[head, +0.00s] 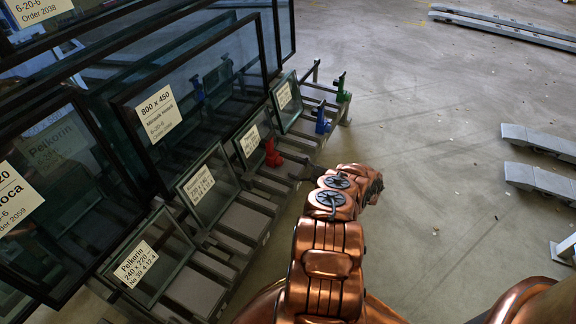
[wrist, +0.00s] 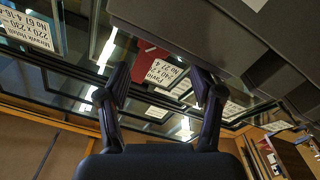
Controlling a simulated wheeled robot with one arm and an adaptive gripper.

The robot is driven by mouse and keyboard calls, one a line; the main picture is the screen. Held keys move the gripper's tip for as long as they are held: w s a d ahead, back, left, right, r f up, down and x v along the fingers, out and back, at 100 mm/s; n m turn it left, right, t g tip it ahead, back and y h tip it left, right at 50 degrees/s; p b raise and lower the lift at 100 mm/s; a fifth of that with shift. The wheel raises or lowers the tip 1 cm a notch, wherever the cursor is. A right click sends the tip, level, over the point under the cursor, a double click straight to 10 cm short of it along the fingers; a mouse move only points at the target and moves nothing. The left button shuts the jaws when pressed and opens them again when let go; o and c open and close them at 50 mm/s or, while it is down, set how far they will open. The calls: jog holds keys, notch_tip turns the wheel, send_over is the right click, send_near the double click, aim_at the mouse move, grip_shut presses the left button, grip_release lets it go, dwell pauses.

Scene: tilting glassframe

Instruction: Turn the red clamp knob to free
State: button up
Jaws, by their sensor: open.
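The red clamp knob (head: 272,152) stands on the rack's rail in the head view, beside the small glass panes. In the wrist view the red knob (wrist: 150,57) shows beyond the fingertips, roughly between them and nearer the left finger; a grey beam and a label lie close to it. My gripper (wrist: 162,78) is open, with two dark fingers apart and nothing held. In the head view my gripper (head: 306,172) is just right of the red knob, small and partly hidden by my copper arm. I cannot tell whether a finger touches the knob.
A blue clamp (head: 322,120) and a green clamp (head: 341,88) stand farther along the rack. Small labelled panes (head: 208,186) and large dark-framed panes (head: 190,98) lean at left. Grey rails (head: 540,178) lie on the floor at right. Open floor (head: 440,130) lies between.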

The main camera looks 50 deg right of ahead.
jog(key=v, duration=0.6)
jog(key=shift+s, duration=0.3)
jog(key=shift+w, duration=0.1)
